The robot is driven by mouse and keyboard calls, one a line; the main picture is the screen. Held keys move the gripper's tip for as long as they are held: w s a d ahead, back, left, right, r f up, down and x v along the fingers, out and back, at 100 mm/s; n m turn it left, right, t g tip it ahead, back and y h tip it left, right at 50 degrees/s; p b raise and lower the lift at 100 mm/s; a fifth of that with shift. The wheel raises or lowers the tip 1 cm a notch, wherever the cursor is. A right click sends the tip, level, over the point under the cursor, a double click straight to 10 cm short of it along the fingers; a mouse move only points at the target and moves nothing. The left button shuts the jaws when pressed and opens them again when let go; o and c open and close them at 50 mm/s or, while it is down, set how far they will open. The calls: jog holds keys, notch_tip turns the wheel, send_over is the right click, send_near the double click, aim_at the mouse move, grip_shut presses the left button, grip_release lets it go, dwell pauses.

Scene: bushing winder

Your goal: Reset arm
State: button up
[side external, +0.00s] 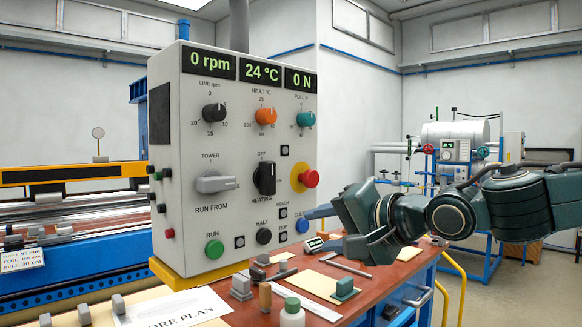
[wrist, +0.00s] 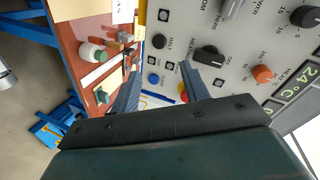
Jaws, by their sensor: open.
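My gripper (side external: 314,213) is in front of the lower right part of the grey control panel (side external: 238,130). In the wrist view my gripper (wrist: 160,78) has its two fingers spread apart, with nothing held between them. The displays read 0 rpm, 24 °C and 0 N. In the side view, the blue button (side external: 302,226) is close to the fingers, and the red mushroom button (side external: 310,178) is above them. The wrist view shows the blue button (wrist: 153,79) between the fingers in the picture; the red button (wrist: 184,92) is partly hidden by one finger.
A red-topped bench (side external: 385,272) below carries a white bottle (side external: 292,314), small blocks and a paper (side external: 175,310). A blue winding machine (side external: 75,240) stands at left. A tank on a blue frame (side external: 455,135) stands behind my arm. Open floor lies at right.

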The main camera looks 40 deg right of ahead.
jog(key=s+d+f+n+g, duration=0.3)
jog(key=s+f+n+g, duration=0.1)
jog(key=s+f+n, duration=0.3)
jog(key=s+d+f+n+g, duration=0.4)
jog(key=s+f+n, duration=0.3)
jog(key=s, duration=0.5)
jog(key=shift+s+d+f+g+y, duration=0.25)
jog(key=shift+f+g+y, duration=0.15)
jog(key=shift+f, duration=0.2)
jog(key=shift+o, duration=0.7)
